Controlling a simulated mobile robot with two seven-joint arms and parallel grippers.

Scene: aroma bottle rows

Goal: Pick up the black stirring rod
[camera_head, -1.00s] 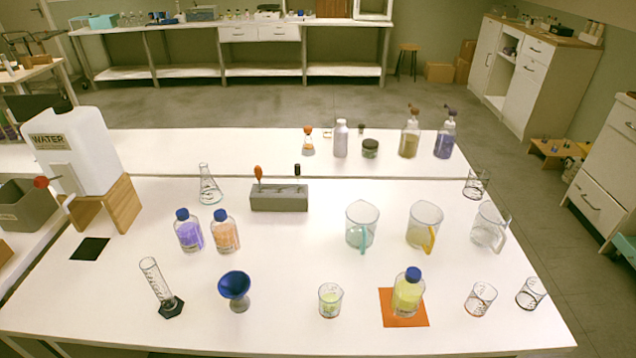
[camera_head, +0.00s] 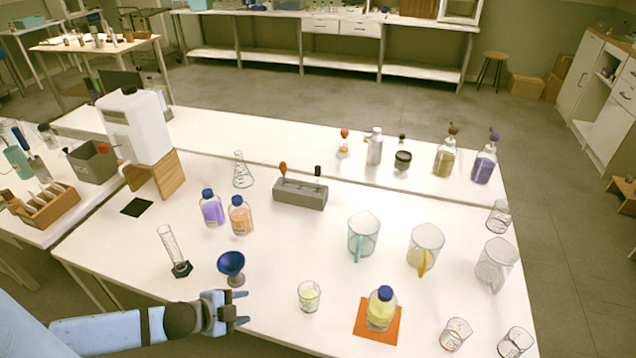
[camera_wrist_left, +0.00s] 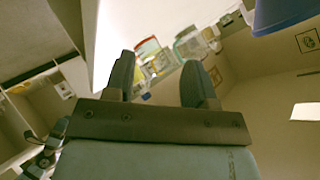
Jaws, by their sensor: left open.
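The black stirring rod (camera_head: 318,172) stands upright in the right part of the grey holder block (camera_head: 300,196); only its dark upper end shows. An orange-topped rod (camera_head: 283,168) stands in the same block to its left. My left gripper (camera_head: 241,309) is at the near edge of the table, just below the blue funnel, well short of the holder. It is open and empty. Its two fingers (camera_wrist_left: 155,80) show apart in the left wrist view, with nothing between them. My right gripper is not in view.
A blue funnel (camera_head: 231,264) stands close to my left gripper. A graduated cylinder (camera_head: 172,252) and purple (camera_head: 211,208) and orange (camera_head: 240,215) bottles stand between gripper and holder or to the left. A beaker (camera_head: 309,296) is to the right. The table centre before the holder is clear.

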